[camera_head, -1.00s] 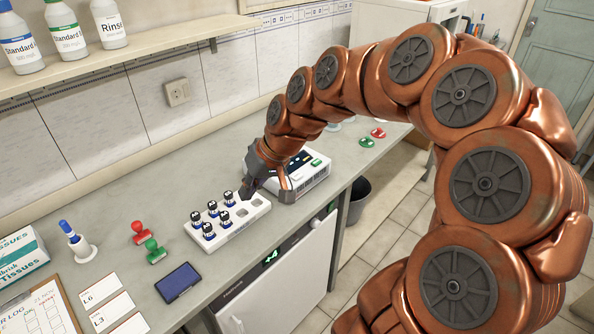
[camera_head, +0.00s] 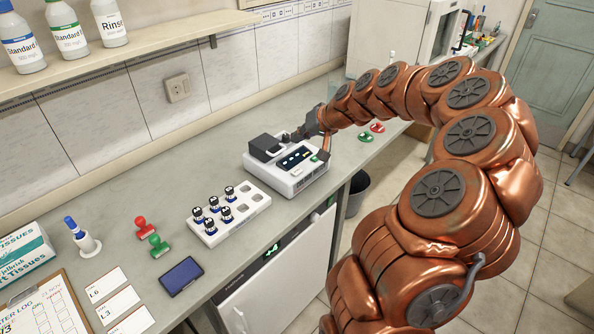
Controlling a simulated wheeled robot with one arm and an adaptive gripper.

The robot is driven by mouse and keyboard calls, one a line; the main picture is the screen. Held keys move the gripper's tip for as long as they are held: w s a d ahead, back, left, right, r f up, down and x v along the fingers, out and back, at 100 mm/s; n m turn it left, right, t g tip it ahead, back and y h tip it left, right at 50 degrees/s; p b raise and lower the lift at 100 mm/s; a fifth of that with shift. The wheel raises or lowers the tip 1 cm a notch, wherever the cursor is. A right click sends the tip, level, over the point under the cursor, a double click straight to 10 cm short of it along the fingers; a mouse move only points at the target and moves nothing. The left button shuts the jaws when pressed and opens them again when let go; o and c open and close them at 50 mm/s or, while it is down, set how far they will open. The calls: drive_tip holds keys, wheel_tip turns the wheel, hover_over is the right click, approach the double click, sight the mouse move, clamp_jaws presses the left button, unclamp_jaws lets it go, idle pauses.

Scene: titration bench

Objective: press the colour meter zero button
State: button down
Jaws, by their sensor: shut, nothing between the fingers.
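The colour meter (camera_head: 312,176) is a white box on the bench with a black block (camera_head: 266,147) at its back left and a dark display (camera_head: 295,158) on top. A small green mark shows on top to the right of the display. I cannot tell which mark is the zero button. My gripper (camera_head: 289,137) is shut and empty, over the back of the meter beside the black block. Whether it touches the meter cannot be told. Part of the meter's back right is hidden by my gripper.
A white vial rack (camera_head: 237,232) with several dark-capped vials stands in front left of the meter. Red and green stamps (camera_head: 158,246) and a blue pad (camera_head: 181,276) lie further left. Another red piece (camera_head: 377,127) lies right of the meter. The bench's front edge is close.

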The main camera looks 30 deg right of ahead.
sight(299, 171)
drive_tip(key=shift+f, duration=0.1)
wheel_tip(299, 171, down, 8)
drive_tip(key=shift+r+b, duration=0.15)
drive_tip(key=shift+b, duration=1.1)
drive_tip(key=shift+f+b, duration=0.35)
drive_tip(key=shift+f, duration=0.1)
drive_tip(key=shift+f+b, duration=0.9)
drive_tip(key=shift+b, duration=0.4)
idle(1.0)
drive_tip(key=shift+r, duration=0.9)
drive_tip(key=shift+r, duration=0.15)
drive_tip(key=shift+r, duration=2.4)
